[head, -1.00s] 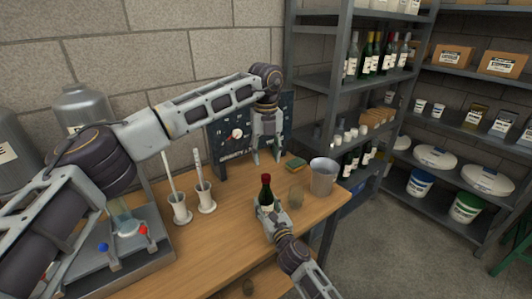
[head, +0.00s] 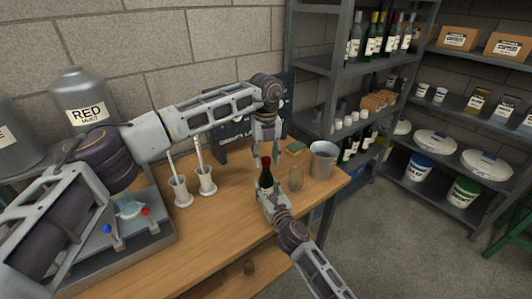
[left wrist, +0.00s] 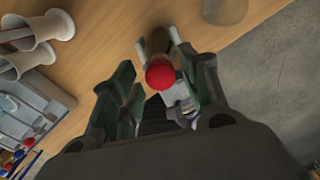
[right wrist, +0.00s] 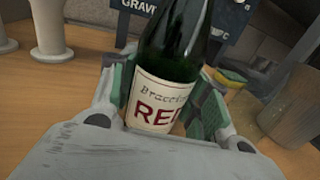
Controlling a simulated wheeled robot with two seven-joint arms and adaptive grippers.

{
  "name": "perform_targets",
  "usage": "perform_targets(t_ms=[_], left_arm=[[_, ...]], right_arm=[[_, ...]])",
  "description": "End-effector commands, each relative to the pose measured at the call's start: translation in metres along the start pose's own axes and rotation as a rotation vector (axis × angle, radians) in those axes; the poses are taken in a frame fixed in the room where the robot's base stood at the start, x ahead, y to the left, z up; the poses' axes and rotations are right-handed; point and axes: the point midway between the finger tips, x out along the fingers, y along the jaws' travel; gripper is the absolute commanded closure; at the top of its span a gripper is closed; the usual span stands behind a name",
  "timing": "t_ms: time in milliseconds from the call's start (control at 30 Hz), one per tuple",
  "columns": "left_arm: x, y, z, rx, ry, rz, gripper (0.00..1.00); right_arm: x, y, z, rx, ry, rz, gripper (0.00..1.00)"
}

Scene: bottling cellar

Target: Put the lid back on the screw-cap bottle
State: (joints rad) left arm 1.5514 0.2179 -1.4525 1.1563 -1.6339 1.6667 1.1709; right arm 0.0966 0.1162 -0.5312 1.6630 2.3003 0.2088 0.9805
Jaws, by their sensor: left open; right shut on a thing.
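The dark green bottle (head: 266,176) stands about upright, its red top (head: 266,161) in place at the neck; I cannot tell whether that is a screwed-on lid. My right gripper (right wrist: 160,88) is shut around the bottle's lower body, where the label reads "RED". My left gripper (head: 268,146) is open just above the bottle. In the left wrist view the red top (left wrist: 160,75) shows between the open fingers, apparently untouched. No separate loose lid is visible. The right wrist view cuts off the bottle's upper end.
A clear glass (head: 296,179) stands right of the bottle, with a grey bucket (head: 323,162) and a green sponge (head: 296,146) beyond. Two white cylinders (head: 183,191) stand to the left. A dark board (head: 235,138) is behind.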

Motion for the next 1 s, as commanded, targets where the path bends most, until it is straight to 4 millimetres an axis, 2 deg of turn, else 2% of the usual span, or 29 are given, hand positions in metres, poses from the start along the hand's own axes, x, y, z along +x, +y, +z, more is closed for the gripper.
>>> perform_targets(t_ms=[200,233,567,767,1000], left_arm=[[0.0002,0.0001,0.0000,0.000,0.000,0.000,0.55],[0.0002,0.0001,0.0000,0.000,0.000,0.000,0.57],[0.0001,0.0001,-0.0001,0.000,0.001,0.000,1.00],[0.0001,0.0000,-0.0002,0.015,0.001,0.001,1.00],[0.0003,0.0000,-0.0002,0.149,0.001,0.001,1.00]], right_arm=[[0.0000,0.0000,0.0000,0.000,0.000,0.000,1.00],[0.0000,0.0000,0.0000,0.000,0.000,0.000,1.00],[0.0000,-0.0001,0.0000,0.000,0.000,0.000,1.00],[0.0001,-0.0001,0.0000,0.000,0.000,0.000,1.00],[0.0001,-0.0002,-0.0001,0.001,0.000,0.000,1.00]])
